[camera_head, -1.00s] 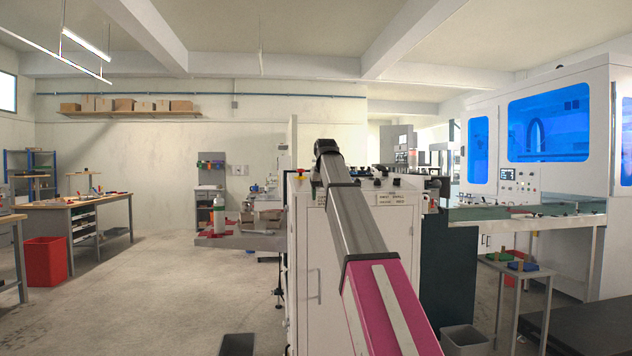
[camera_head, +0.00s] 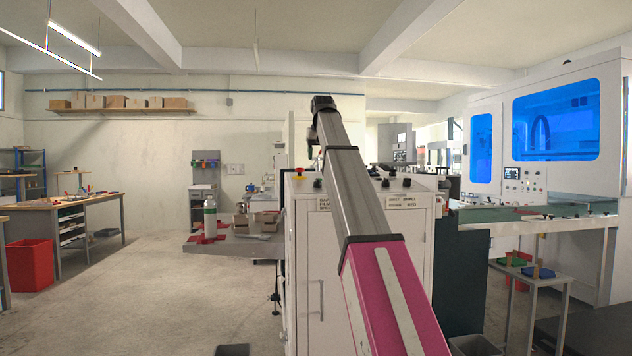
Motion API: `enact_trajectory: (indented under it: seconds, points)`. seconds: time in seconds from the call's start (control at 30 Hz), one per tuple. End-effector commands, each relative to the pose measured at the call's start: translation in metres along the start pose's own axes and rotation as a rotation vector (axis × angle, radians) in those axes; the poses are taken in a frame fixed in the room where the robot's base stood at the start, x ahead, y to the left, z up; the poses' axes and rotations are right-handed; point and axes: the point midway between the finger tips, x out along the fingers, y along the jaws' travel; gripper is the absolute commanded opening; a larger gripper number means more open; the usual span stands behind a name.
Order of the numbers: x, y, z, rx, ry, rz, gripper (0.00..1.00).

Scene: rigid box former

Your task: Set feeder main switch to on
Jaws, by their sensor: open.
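A white machine cabinet (camera_head: 352,275) stands straight ahead, partly covered by my arm. Several small dark knobs (camera_head: 385,182) sit along its top front edge to the right of my arm. A red button on a yellow base (camera_head: 299,171) sits at its top left. My gripper's fingers are hidden behind the arm.
A grey shelf (camera_head: 228,243) with a bottle (camera_head: 210,218) juts out left of the cabinet. A small stand (camera_head: 540,277) and a grey bin (camera_head: 475,345) are at right. The floor at left is open, with a red bin (camera_head: 29,266) by a workbench.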

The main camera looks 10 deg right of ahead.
Motion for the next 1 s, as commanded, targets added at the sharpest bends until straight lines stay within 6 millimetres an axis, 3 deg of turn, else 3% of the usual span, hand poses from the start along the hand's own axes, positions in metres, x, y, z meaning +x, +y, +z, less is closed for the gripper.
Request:
enact_trajectory:
  seconds: [0.17, 0.6, 0.8, 1.0]
  points:
    - [0.017, 0.0, 0.001, 0.0, -0.001, 0.0, 0.59]
    - [0.089, 0.0, 0.001, 0.0, -0.001, 0.0, 0.59]
    - [0.104, 0.0, 0.0, 0.0, 0.001, 0.0, 0.59]
    - [0.106, 0.0, 0.0, 0.0, 0.001, 0.0, 0.59]
